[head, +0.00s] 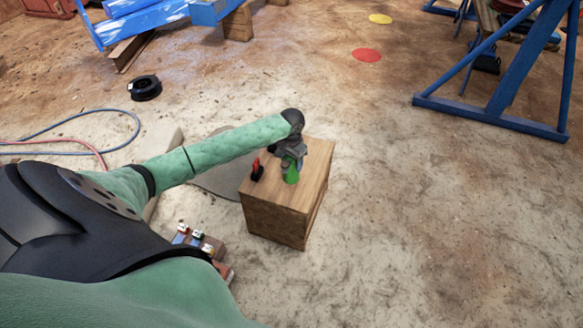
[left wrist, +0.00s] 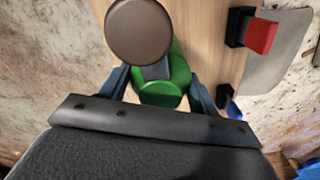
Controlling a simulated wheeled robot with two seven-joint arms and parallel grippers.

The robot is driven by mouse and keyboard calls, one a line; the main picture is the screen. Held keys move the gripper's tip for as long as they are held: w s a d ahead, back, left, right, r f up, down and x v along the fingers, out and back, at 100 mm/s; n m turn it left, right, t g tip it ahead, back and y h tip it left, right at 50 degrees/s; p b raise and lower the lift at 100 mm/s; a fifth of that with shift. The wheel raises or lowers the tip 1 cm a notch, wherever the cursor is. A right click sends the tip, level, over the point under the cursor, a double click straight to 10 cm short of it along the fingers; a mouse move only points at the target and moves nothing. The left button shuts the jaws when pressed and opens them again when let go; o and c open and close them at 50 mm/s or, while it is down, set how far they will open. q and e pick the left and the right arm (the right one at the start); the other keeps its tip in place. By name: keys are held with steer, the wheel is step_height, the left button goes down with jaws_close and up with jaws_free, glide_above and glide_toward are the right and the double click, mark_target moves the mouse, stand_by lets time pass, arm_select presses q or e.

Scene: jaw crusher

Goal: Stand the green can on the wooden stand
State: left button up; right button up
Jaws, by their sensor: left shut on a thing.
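The green can (head: 291,176) is at the top of the wooden stand (head: 272,217), near the middle of its front part. My left gripper (head: 290,161) reaches down over it and is shut on it. In the left wrist view the green can (left wrist: 178,72) lies between the two dark fingers. A round brown disc (left wrist: 138,30) covers part of it there; I cannot tell whether it belongs to the can. The can looks roughly upright, but whether its base touches the wood is not clear. My right gripper is not in view.
A red piece on a black base (head: 257,171) stands on the stand's left edge, beside the can. Small blocks (head: 200,241) lie on the floor at the left front. A blue frame (head: 495,112) stands far right. The floor right of the stand is clear.

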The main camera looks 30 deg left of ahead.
arm_select(q)
step_height(320, 180, down, 4)
steer(key=shift+r, duration=0.2)
steer(key=o, duration=1.2)
steer(key=shift+f, duration=0.1)
step_height(320, 180, up, 11)
steer(key=shift+f+p, duration=0.15)
steer(key=shift+p, duration=0.15)
steer(key=shift+r, duration=0.8)
